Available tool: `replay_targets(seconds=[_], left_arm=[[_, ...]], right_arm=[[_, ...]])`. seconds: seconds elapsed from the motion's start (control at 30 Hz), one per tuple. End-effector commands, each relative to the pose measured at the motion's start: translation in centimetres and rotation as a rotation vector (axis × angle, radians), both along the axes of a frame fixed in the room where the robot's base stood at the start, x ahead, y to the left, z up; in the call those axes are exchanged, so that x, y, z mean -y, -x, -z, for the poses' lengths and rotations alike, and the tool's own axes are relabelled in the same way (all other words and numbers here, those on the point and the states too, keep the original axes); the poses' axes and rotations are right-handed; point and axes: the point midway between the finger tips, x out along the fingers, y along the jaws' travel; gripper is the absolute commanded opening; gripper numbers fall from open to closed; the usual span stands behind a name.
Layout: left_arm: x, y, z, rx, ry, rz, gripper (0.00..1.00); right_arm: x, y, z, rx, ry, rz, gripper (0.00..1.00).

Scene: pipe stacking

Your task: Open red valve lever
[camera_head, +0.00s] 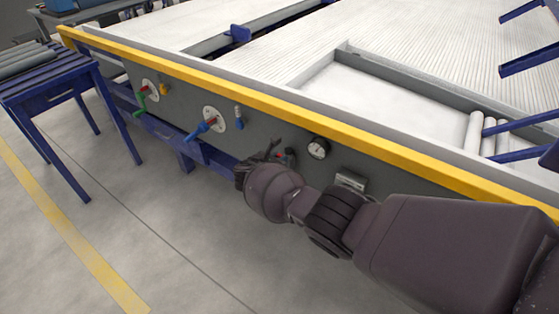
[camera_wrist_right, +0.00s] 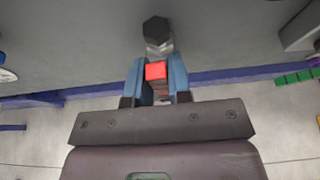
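My right gripper (camera_wrist_right: 155,76) is at the red valve lever (camera_wrist_right: 156,71), with one blue finger on each side of the red grip. The gap between the fingers is about as narrow as the grip, so they look shut on it. A dark hex nut (camera_wrist_right: 157,29) shows just beyond the red grip. In the head view my right arm comes in from the right, and my right gripper (camera_head: 268,152) is at the grey panel. The hand hides most of the red lever there. My left gripper is out of view.
The grey panel also carries a blue valve lever (camera_head: 197,131), a green lever (camera_head: 141,104) and a round gauge (camera_head: 318,148). A yellow rail (camera_head: 210,85) runs along its top edge. A blue-framed table (camera_head: 45,98) stands at left. The floor in front is clear.

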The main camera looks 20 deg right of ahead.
Motion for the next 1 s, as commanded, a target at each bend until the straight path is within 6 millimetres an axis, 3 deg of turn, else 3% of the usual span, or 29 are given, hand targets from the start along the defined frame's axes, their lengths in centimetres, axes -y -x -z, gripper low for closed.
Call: replay_targets(seconds=[0.03,0.13,0.47,1.0], left_arm=[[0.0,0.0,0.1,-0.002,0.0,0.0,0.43],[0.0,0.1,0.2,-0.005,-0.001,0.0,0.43],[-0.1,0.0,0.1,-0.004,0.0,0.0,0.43],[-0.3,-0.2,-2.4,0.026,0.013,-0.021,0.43]], right_arm=[[-0.1,0.1,0.1,-0.001,0.0,-0.001,0.27],[-0.1,0.0,0.1,0.0,-0.002,-0.001,0.41],[-0.2,0.1,-0.2,0.004,-0.003,0.001,0.41],[-6.3,4.7,-4.0,0.01,-0.004,0.0,0.41]])
